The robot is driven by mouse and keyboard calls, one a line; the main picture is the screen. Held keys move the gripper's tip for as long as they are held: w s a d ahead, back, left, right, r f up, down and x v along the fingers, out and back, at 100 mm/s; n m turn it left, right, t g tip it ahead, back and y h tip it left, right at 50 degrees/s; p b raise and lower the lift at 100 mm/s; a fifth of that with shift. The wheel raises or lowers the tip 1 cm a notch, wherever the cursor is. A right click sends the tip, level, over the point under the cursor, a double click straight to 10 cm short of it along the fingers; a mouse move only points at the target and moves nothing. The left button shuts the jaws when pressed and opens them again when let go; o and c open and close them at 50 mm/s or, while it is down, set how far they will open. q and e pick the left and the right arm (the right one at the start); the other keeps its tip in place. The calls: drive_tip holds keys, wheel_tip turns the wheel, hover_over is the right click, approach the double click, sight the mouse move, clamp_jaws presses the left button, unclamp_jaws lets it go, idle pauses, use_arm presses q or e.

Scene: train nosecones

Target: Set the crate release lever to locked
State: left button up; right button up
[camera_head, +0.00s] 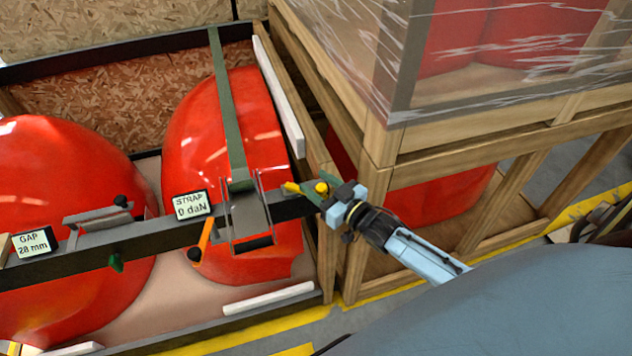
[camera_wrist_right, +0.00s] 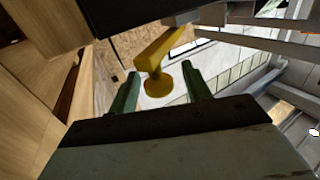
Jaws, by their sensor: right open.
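A yellow lever with a rounded knob (camera_head: 321,187) is at the right end of the dark beam, by the crate's corner post; it looks like the release lever, but no label shows. In the right wrist view the lever (camera_wrist_right: 158,84) lies between the two green fingers, with clear space on both sides. My right gripper (camera_head: 307,191) is open around or just short of it; contact cannot be told. The fingers partly hide the lever in the head view. My left gripper is not in view.
The dark beam (camera_head: 160,238) crosses the open crate over red nosecones (camera_head: 205,130). It carries a green strap (camera_head: 228,100), an orange handle (camera_head: 203,240), a "STRAP 0 daN" sign (camera_head: 190,205) and a "GAP 28 mm" sign (camera_head: 32,243). A wooden frame (camera_head: 380,150) stands close beside the gripper.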

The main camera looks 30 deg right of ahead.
drive_tip(key=shift+w+a, duration=0.15)
drive_tip(key=shift+w, duration=0.35)
clamp_jaws()
